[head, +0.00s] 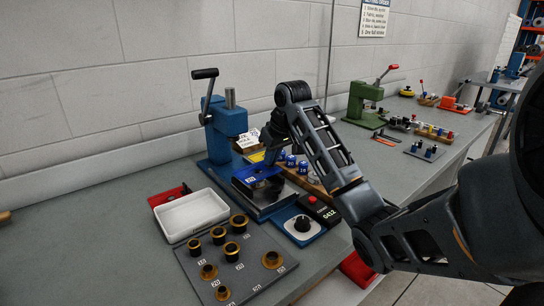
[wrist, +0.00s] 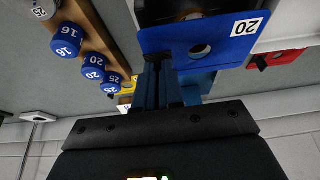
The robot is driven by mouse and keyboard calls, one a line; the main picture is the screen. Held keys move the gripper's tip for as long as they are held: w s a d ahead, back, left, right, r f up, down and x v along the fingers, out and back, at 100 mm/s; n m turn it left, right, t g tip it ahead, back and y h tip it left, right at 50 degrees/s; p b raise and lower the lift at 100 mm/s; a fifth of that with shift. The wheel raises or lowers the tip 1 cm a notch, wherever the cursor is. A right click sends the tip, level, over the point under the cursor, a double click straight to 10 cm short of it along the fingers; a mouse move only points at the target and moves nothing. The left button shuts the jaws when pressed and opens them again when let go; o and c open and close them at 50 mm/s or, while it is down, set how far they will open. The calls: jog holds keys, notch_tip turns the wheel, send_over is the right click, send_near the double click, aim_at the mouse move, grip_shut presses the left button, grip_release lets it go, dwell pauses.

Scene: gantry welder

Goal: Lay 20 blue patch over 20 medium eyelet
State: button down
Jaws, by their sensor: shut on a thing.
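The blue patch, marked 20 (wrist: 215,38), has a round hole through which a grey surface shows in the wrist view. My gripper (wrist: 159,62) is shut on the patch's near edge. In the head view the patch (head: 246,181) is at the foot of the blue press (head: 219,134), over a dark metal plate. Whether it touches the plate, I cannot tell. A small brownish round thing shows near the patch there, but I cannot tell whether it is the 20 medium eyelet.
A grey board (head: 241,260) holds several brass and dark eyelets. A white tray (head: 192,215) lies left of the press. A green press (head: 363,104) stands further right.

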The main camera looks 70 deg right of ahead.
jog(key=shift+f+b, duration=0.3)
jog(key=shift+f, duration=0.65)
jog(key=c, duration=1.2)
grip_release()
jog(key=v, duration=0.6)
jog(key=shift+r+p, duration=0.25)
jog(key=shift+p, duration=0.1)
jog(key=shift+s+a+r+p, duration=0.2)
jog(key=shift+s+r+p, duration=0.1)
jog(key=shift+r, duration=0.3)
